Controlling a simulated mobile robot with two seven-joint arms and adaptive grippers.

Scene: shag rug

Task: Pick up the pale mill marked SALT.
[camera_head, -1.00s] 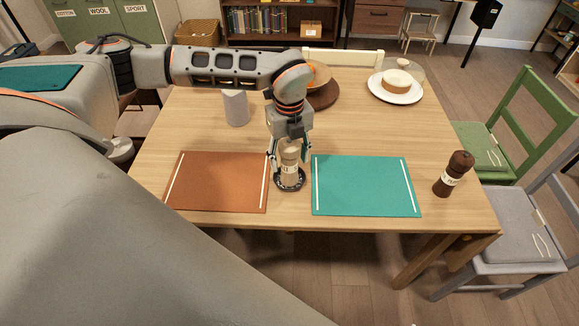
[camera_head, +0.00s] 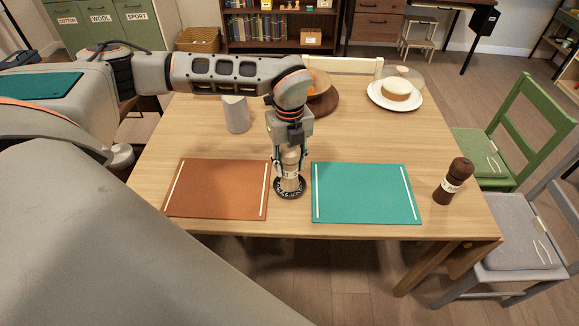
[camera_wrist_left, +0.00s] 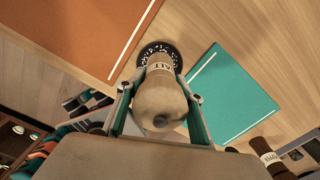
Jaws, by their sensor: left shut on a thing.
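The pale wooden mill (camera_head: 290,181) stands upright on a dark speckled round coaster (camera_head: 277,189) between the two placemats. My left gripper (camera_head: 291,161) comes down from above and is shut on the mill's upper body. In the left wrist view the mill (camera_wrist_left: 157,98) is between the two fingers (camera_wrist_left: 160,100), and its label partly shows the letters "ALT". Its base appears to be on the coaster (camera_wrist_left: 172,50); I see no clear gap. My right gripper is not in view.
A brown placemat (camera_head: 217,190) lies left and a teal placemat (camera_head: 366,193) right of the coaster. A dark brown mill (camera_head: 453,181) stands at the right edge. A grey cup-like object (camera_head: 236,114), a round wooden board (camera_head: 325,104) and a white cake plate (camera_head: 395,99) are farther back.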

